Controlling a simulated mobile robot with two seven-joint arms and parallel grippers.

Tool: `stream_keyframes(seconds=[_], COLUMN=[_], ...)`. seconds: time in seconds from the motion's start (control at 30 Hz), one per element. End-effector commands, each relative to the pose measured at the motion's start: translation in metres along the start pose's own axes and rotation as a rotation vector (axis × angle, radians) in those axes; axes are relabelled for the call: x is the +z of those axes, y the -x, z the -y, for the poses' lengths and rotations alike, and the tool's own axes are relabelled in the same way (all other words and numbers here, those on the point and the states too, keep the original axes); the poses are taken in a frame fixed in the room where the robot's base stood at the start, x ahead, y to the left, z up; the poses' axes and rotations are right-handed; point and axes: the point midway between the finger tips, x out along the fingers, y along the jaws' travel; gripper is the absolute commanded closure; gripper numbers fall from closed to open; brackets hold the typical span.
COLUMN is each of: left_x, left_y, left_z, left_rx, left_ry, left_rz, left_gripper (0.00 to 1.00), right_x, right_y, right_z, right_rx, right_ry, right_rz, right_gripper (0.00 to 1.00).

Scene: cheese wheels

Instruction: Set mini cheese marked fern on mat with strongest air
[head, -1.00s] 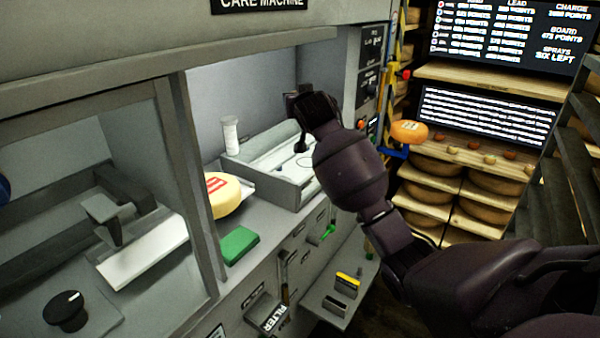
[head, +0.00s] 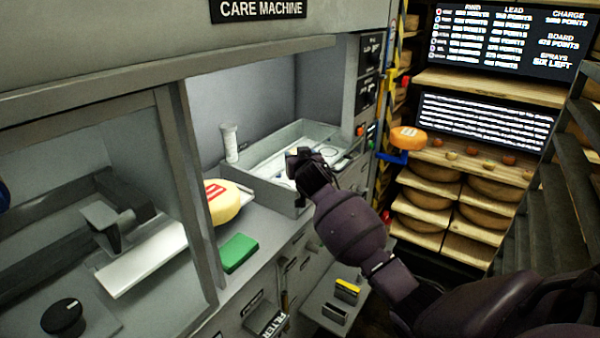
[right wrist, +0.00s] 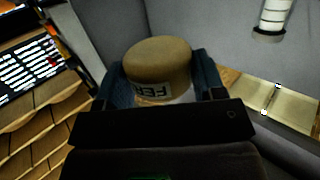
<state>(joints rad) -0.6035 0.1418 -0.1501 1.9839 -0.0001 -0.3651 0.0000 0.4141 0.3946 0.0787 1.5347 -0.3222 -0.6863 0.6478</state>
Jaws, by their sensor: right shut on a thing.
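My right gripper (head: 303,160) is over the near right part of a grey-walled tray (head: 262,184) in the care machine. In the right wrist view it (right wrist: 160,78) is shut on a small tan mini cheese (right wrist: 158,56) whose white label shows "FER", the rest cut off. The cheese is mostly hidden by the gripper in the head view. The tray has a pale floor (head: 268,160) with dark curved outlines; I cannot make out separate mats or their air markings. My left gripper is not in view.
A white cylinder (head: 230,142) stands at the tray's left edge. A yellow cheese with a red mark (head: 222,203) and a green block (head: 238,252) lie left of the tray. An orange cheese (head: 408,138) sits on a blue holder at right, before shelves of wheels (head: 434,170).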

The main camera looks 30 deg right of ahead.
Motion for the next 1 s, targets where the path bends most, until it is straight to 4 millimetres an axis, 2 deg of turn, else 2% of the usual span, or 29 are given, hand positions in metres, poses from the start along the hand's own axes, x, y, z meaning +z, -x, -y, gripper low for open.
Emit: stream_keyframes(seconds=[0.17,0.4,0.8,0.83,1.0], left_x=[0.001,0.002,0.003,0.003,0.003], left_y=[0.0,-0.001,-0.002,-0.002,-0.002], left_z=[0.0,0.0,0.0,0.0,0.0], left_rx=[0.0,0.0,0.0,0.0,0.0], left_ry=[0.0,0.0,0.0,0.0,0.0], left_rz=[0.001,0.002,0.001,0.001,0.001], left_gripper=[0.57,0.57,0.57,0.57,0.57], right_x=[0.011,0.041,0.046,0.047,0.046], right_y=[-0.001,-0.006,-0.007,-0.007,-0.007], right_z=[0.0,0.0,0.0,0.0,0.0], right_rx=[0.0,0.0,-0.001,-0.001,0.0], right_ry=[0.0,0.001,0.0,0.0,0.0], right_rz=[0.002,0.002,-0.001,0.0,0.0], right_gripper=[0.63,0.63,0.63,0.36,0.11])
